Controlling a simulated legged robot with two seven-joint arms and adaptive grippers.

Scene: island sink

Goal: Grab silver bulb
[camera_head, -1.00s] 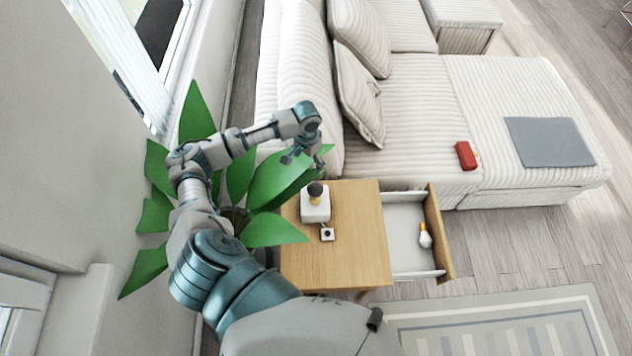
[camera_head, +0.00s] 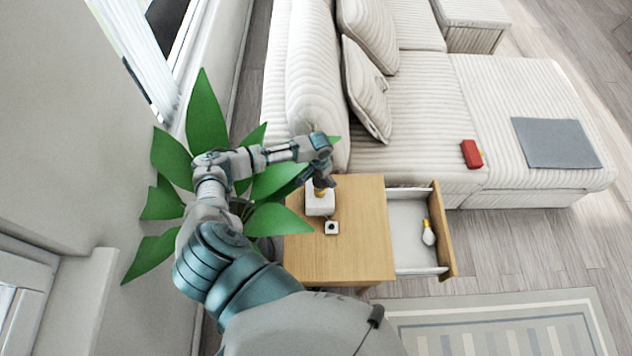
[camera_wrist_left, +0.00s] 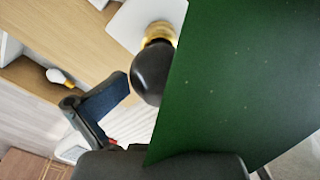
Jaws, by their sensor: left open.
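A dark, shiny bulb (camera_wrist_left: 152,75) with a gold screw base (camera_wrist_left: 160,33) sits in a white lamp block (camera_head: 319,205) on the wooden side table (camera_head: 355,250). In the head view my left gripper (camera_head: 322,181) is directly over the lamp block and hides most of the bulb. In the left wrist view one open finger (camera_wrist_left: 100,103) is to the left of the bulb, apart from it. A green leaf (camera_wrist_left: 235,85) covers the right side of that view and hides the other finger. My right gripper is not in view.
A pale bulb (camera_head: 428,232) lies in the table's open drawer (camera_head: 408,215). A small white switch (camera_head: 331,228) is near the lamp block. Large plant leaves (camera_head: 279,220) surround my left arm. A sofa (camera_head: 415,160) stands behind; a wall is at left.

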